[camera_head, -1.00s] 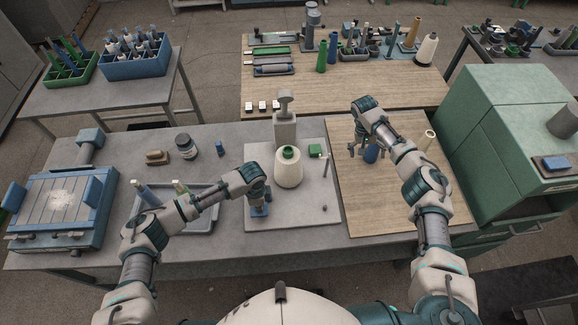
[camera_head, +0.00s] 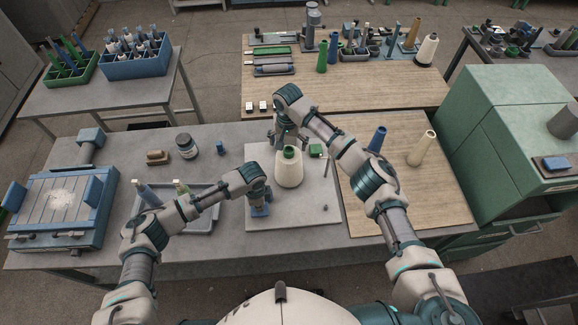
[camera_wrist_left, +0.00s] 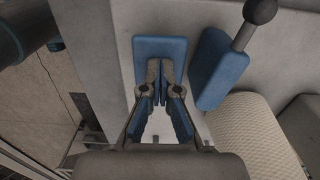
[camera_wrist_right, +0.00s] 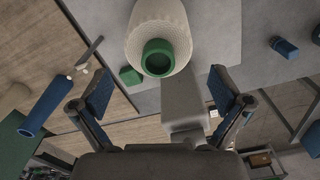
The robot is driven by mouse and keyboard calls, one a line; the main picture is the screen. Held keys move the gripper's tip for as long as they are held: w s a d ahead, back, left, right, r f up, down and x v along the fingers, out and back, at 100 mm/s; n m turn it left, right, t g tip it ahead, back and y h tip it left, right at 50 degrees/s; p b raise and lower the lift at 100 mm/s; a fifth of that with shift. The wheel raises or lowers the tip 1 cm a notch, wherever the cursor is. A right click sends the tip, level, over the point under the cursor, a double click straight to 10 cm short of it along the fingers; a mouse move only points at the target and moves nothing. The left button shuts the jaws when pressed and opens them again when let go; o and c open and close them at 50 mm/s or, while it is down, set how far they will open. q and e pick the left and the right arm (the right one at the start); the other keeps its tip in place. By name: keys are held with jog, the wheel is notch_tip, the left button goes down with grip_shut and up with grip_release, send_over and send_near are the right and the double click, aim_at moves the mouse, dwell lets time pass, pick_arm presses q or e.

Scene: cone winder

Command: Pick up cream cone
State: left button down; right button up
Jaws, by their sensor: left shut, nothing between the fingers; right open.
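A cream yarn cone (camera_head: 289,173) with a green top stands upright on the grey plate. It shows at the top of the right wrist view (camera_wrist_right: 160,22), its green end facing the camera. My right gripper (camera_head: 289,137) is open and empty just behind and above the cone's top. Its fingers (camera_wrist_right: 158,92) are spread, with the cone beyond their tips. My left gripper (camera_head: 260,208) is shut with nothing in it, low over a blue pad (camera_wrist_left: 160,48) in front left of the cone. The cone's patterned side (camera_wrist_left: 250,125) shows at lower right there.
A pale bare cone (camera_head: 422,148) and a blue one (camera_head: 377,139) stand on the wooden board at right. A green block (camera_head: 316,150) and a thin post (camera_head: 326,166) are close beside the yarn cone. A grey winder post (camera_wrist_right: 182,105) is near my right fingers. A tray (camera_head: 203,220) lies at left.

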aim_at(289, 150)
notch_tip(289, 150, down, 5)
jog(key=shift+w+d+f, duration=0.1)
jog(key=shift+w+d, duration=0.05)
jog(key=c, duration=1)
